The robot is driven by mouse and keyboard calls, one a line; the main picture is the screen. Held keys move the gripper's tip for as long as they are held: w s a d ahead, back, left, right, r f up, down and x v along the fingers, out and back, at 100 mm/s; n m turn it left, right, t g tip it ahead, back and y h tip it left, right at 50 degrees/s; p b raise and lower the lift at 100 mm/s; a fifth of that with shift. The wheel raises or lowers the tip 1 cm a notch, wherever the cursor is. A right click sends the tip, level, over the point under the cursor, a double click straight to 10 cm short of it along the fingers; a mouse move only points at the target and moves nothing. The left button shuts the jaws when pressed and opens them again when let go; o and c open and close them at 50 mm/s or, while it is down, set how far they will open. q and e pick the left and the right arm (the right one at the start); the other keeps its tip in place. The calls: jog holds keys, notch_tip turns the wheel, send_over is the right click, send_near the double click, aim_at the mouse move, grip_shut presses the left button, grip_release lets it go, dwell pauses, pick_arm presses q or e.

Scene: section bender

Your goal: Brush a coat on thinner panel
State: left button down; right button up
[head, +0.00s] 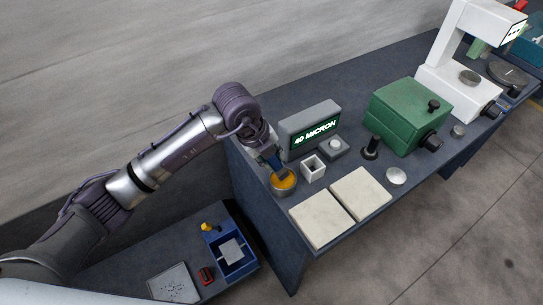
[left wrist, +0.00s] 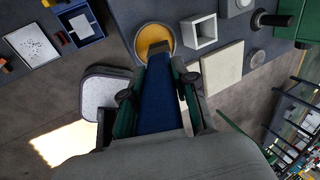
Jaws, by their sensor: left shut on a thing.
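My left gripper (head: 264,148) is shut on a brush with a blue handle (left wrist: 160,108). The brush points down at a round pot of orange-yellow liquid (head: 284,186) near the bench's left end. In the left wrist view its dark tip (left wrist: 150,44) overlaps the near part of the pot (left wrist: 154,27); I cannot tell whether it is dipped. Two pale cream panels lie side by side on the bench, a left panel (head: 320,223) and a right panel (head: 361,193). I cannot tell which is thinner. My right gripper is in neither view.
A sign reading "40 MICRON" (head: 312,133) stands behind the pot. A white open square cup (head: 313,168), a small grey block with a knob (head: 335,149) and a black knob (head: 371,147) are close by. A green machine (head: 408,113) stands further right. A lower surface holds a blue tray (head: 245,265).

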pick_arm(q)
jog(key=shift+f+b, duration=0.3)
jog(key=shift+f, duration=0.1)
dwell(0.5)
jog(key=shift+f, duration=0.1)
dwell(0.4)
jog(key=shift+f, duration=0.1)
dwell(0.8)
jog(key=shift+r+p, duration=0.35)
jog(key=shift+r, duration=0.4)
jog(key=shift+r+p, duration=1.8)
jog(key=shift+r, duration=1.05)
